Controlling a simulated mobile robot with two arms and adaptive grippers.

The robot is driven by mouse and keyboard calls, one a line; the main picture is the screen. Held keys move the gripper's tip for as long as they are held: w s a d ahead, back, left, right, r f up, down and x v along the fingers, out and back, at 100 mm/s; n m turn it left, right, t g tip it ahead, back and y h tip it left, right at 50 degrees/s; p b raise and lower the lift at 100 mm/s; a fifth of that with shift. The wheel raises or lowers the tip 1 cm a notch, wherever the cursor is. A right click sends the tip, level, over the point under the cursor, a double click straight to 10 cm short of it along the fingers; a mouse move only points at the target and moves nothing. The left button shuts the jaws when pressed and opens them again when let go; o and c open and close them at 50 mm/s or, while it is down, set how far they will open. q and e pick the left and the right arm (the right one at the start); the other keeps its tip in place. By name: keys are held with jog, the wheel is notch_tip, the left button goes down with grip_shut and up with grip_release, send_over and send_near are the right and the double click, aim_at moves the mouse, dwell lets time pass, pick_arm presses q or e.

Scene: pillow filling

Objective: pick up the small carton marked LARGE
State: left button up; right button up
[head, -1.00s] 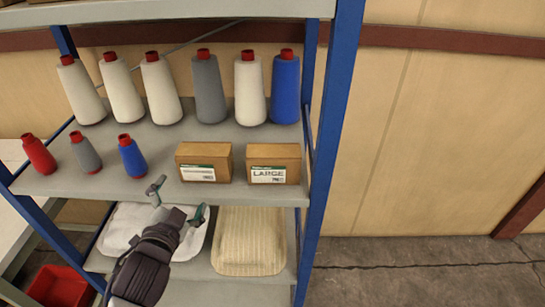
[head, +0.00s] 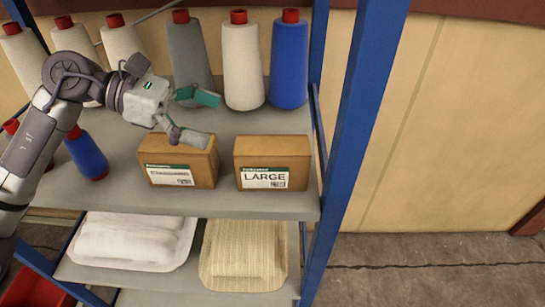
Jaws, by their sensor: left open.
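The small carton marked LARGE (head: 271,162) is brown cardboard with a white and green label. It stands upright on the grey shelf (head: 130,194) near the right post. A second brown carton (head: 178,160) stands just to its left; the large word on its label is too small to read surely. My left gripper (head: 204,117) comes in from the left above this second carton. Its fingers are apart and nothing is between them. It is up and left of the LARGE carton, apart from it. My right gripper is out of view.
Grey, white and blue thread cones (head: 287,65) stand behind the cartons. A small blue cone (head: 87,155) is at the left. A blue post (head: 360,100) stands right of the LARGE carton. Pillows (head: 244,252) lie on the shelf below.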

pick_arm(q)
jog(key=p, duration=0.3)
send_near(291, 145)
jog(key=x, duration=0.2)
jog(key=shift+d, duration=0.4)
jog(key=shift+d+f, duration=0.25)
jog(key=shift+d, duration=0.2)
jog(key=p+x, duration=0.2)
jog(key=x, duration=0.2)
jog(key=shift+d+p, duration=0.2)
jog(key=shift+p, duration=0.15)
jog(key=shift+d+f, duration=0.3)
jog(key=shift+a, duration=0.15)
jog(key=shift+c, duration=0.7)
jog(key=c, duration=1.2)
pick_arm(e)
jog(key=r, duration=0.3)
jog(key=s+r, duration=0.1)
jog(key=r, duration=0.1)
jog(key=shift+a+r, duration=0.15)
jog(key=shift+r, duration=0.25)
